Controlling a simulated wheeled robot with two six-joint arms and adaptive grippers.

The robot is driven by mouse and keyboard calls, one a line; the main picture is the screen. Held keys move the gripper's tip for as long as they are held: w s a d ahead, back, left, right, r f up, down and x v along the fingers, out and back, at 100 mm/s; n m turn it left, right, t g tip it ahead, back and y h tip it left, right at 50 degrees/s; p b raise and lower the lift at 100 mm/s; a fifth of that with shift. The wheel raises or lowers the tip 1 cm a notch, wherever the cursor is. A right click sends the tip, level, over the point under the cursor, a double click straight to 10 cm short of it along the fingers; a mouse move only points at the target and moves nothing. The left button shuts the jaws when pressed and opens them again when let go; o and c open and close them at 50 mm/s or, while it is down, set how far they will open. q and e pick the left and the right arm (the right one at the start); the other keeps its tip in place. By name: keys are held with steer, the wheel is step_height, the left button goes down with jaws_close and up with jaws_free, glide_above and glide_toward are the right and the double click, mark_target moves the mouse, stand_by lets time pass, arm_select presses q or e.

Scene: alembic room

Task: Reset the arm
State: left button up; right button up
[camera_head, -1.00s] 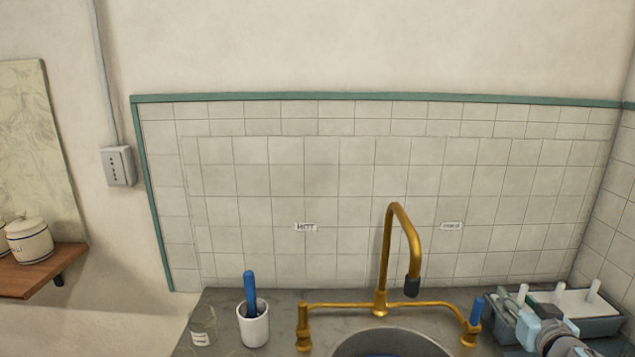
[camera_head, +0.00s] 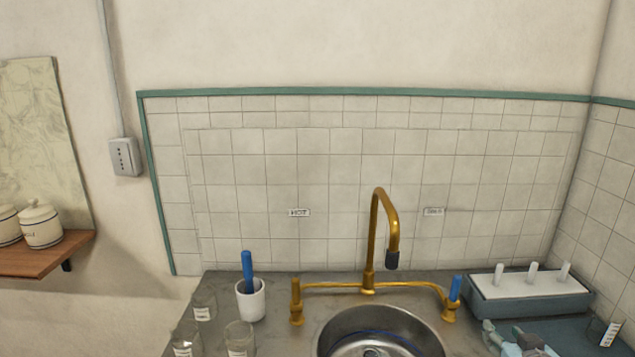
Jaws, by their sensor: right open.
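My right gripper (camera_head: 512,340) shows at the bottom right edge of the head view, cut off by the frame. Its light blue-grey fingers are open, and I see nothing between them. It is in front of the white-topped rack, to the right of the sink (camera_head: 328,330). Most of my right arm is out of view. My left gripper and arm are not in view.
A gold faucet (camera_head: 377,230) with two side handles stands behind the sink. A white cup (camera_head: 251,300) with a blue-handled tool and several glass jars (camera_head: 204,306) stand left. The rack (camera_head: 530,288) with white pegs stands right.

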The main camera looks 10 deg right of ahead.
steer(key=s+a+f+n+g+y, duration=0.2)
steer(key=s+a+f+g, duration=0.2)
steer(key=s+a+f, duration=0.75)
steer(key=s+a+f+n+g+y, duration=0.3)
steer(key=s+a+f+g, duration=0.35)
steer(key=s+a, duration=0.65)
steer(key=s+d+f+b, duration=0.1)
steer(key=s+f+b, duration=0.15)
steer(key=f, duration=1.05)
steer(key=s+d+f+b, duration=0.15)
steer(key=f+b, duration=0.25)
steer(key=f, duration=1)
steer(key=s+f+b, duration=0.3)
steer(key=s+f, duration=0.9)
steer(key=f, duration=0.2)
steer(key=shift+s+d+f+m+g, duration=0.15)
steer(key=shift+s+d+m+g, duration=0.05)
steer(key=shift+d+m+g, duration=0.2)
